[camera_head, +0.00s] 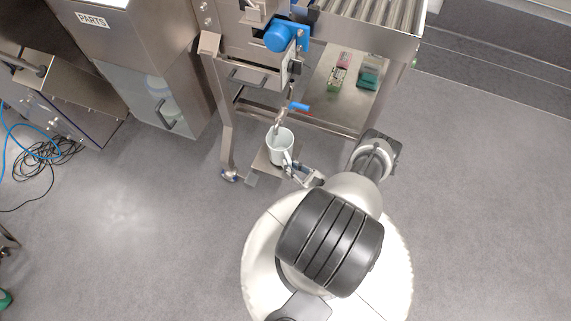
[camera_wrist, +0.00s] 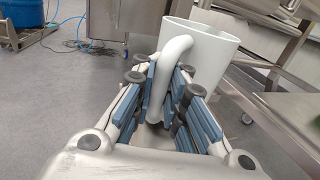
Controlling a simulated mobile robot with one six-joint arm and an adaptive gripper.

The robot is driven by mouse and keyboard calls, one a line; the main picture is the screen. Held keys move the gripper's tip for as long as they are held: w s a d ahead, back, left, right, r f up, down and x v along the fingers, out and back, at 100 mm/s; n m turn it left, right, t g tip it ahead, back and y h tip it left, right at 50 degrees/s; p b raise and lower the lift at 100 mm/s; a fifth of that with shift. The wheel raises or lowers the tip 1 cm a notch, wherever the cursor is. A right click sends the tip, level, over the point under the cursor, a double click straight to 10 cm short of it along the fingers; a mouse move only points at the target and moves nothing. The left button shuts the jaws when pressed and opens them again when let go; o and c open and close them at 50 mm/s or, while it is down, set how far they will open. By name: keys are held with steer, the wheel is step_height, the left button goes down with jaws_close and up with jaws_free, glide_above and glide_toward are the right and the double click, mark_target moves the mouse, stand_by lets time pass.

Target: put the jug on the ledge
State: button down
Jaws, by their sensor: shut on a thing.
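The jug (camera_head: 280,150) is pale grey-white with an open top and a loop handle. It also shows in the wrist view (camera_wrist: 205,55), looking upright or nearly so. My gripper (camera_head: 297,172) is shut on its handle; in the wrist view the blue-padded fingers (camera_wrist: 165,82) close around the handle from both sides. The ledge (camera_head: 263,166) looks to be the small metal plate under the tap, partly hidden beneath the jug. The jug overlaps it from above; I cannot tell whether they touch.
The steel conveyor frame (camera_head: 225,130) stands behind, with a lower shelf (camera_head: 325,105) holding small boxes. A parts cabinet (camera_head: 150,75) is at left. Open floor (camera_head: 130,215) lies left; cables (camera_head: 45,155) lie farther left.

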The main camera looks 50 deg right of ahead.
steer(key=shift+w+a+f+b, duration=0.15)
steer(key=shift+w+f+b, duration=0.45)
steer(key=shift+w, duration=0.25)
steer(key=shift+f, duration=0.2)
steer(key=c, duration=1.6)
jaws_free()
steer(key=shift+s, duration=0.2)
